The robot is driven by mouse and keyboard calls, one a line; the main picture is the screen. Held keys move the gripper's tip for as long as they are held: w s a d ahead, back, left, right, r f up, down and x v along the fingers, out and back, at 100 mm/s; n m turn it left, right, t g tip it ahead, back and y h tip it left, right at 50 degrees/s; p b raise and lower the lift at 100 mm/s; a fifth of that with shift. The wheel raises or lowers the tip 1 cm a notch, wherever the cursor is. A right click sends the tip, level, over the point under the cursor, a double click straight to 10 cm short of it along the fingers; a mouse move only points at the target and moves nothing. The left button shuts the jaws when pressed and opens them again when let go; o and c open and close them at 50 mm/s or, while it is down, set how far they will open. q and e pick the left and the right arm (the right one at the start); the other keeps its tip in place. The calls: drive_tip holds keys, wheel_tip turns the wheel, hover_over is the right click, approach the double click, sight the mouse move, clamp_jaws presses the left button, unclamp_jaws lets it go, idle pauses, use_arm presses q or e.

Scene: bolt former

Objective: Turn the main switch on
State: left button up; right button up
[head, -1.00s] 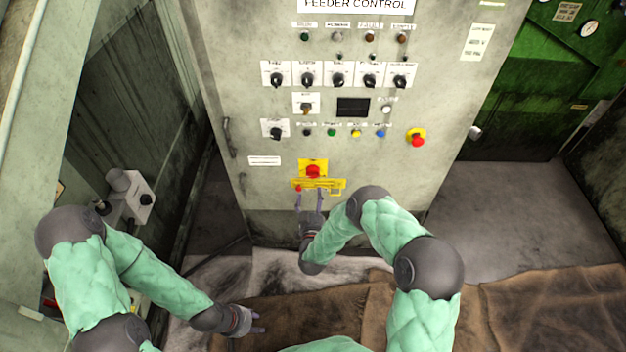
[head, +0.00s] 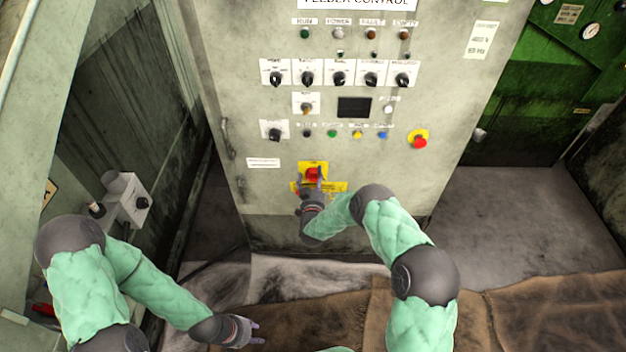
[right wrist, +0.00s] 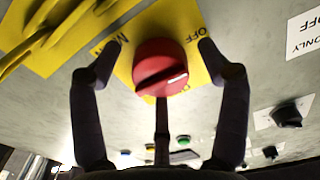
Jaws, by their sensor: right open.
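The main switch is a red rotary knob (head: 313,174) on a yellow plate (head: 321,166) low on the feeder control cabinet. The right wrist view shows the red knob (right wrist: 160,68) close up, with a white line on its face and "OFF" lettering on the plate. My right gripper (right wrist: 160,45) is open, with one finger on each side of the knob; I cannot tell whether they touch it. In the head view the right gripper (head: 308,183) partly covers the knob and plate. My left gripper (head: 254,333) hangs low at the left, away from the cabinet, with its fingers apart.
The cabinet face (head: 370,190) carries several black selector knobs, coloured buttons and a red emergency button (head: 419,141) on yellow at the right. A grey box (head: 130,200) stands at the left. Brown sheets (head: 500,310) cover the floor in front.

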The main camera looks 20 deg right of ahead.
drive_tip(key=c, duration=1.2)
drive_tip(key=shift+m, duration=0.3)
drive_tip(key=m+b, duration=0.1)
drive_tip(key=m, duration=0.1)
drive_tip(key=shift+f+m+b, duration=0.1)
drive_tip(key=shift+m+b, duration=0.25)
drive_tip(key=shift+m, duration=0.05)
drive_tip(key=m+b, duration=0.1)
drive_tip(key=m, duration=0.2)
drive_tip(key=shift+m, duration=0.3)
drive_tip(key=m, duration=1)
drive_tip(key=shift+m, duration=0.4)
